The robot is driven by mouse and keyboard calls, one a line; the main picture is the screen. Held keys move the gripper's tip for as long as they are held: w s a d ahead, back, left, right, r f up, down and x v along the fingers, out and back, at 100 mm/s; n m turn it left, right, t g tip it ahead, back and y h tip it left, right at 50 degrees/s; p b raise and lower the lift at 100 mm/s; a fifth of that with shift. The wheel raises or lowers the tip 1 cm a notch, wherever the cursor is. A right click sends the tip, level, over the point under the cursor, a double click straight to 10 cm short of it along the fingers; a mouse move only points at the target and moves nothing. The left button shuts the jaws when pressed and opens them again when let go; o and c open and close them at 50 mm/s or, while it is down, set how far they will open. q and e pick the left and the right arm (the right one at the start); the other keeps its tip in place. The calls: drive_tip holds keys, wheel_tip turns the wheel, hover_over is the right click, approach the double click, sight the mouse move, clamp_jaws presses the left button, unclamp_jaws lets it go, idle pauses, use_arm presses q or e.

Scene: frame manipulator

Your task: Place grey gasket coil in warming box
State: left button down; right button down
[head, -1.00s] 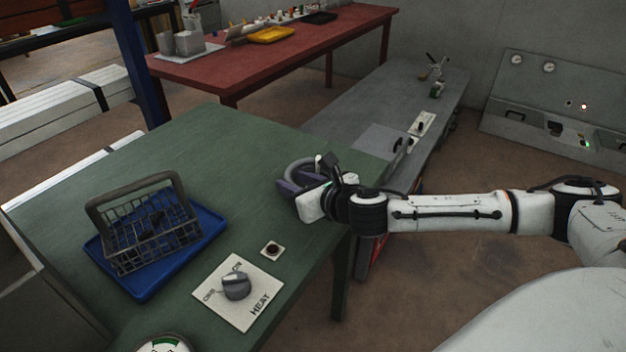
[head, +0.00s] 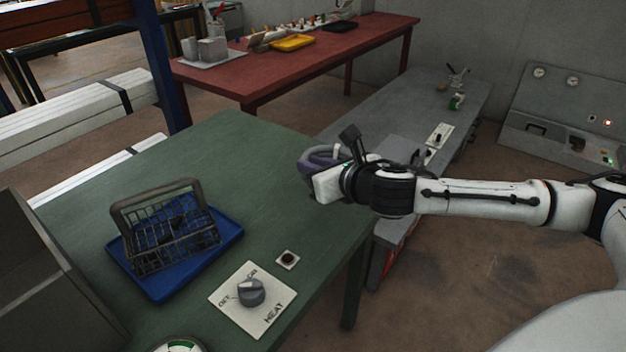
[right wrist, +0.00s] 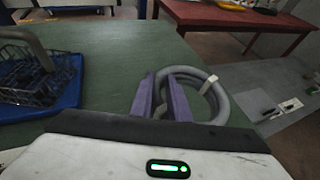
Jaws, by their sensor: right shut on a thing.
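The grey gasket coil (head: 318,153) is a ring of thick grey tube with a pale band. My right gripper (head: 306,168) is shut on it near the far right part of the green table. In the right wrist view the purple fingers (right wrist: 162,95) grip the left side of the coil (right wrist: 222,98), which appears above the table top. A dark grey box (head: 45,275), apparently the warming box, stands at the left edge, partly cut off. My left gripper is not in view.
A wire basket (head: 165,240) with dark contents stands in a blue tray (head: 228,238) on the green table (head: 215,150). A HEAT dial plate (head: 262,318) and a small button (head: 287,260) lie nearer. The table's far middle is clear.

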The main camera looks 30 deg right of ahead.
wheel_tip(320, 180, up, 2)
drive_tip(key=shift+r, duration=0.25)
drive_tip(key=shift+a+r, duration=0.2)
drive_tip(key=shift+a, duration=0.1)
drive_tip(key=s+a+r, duration=0.8)
drive_tip(key=a+r, duration=0.2)
drive_tip(key=shift+s+r, duration=0.2)
drive_tip(key=shift+r, duration=0.15)
drive_tip(key=shift+a+f, duration=0.1)
drive_tip(key=shift+f, duration=0.05)
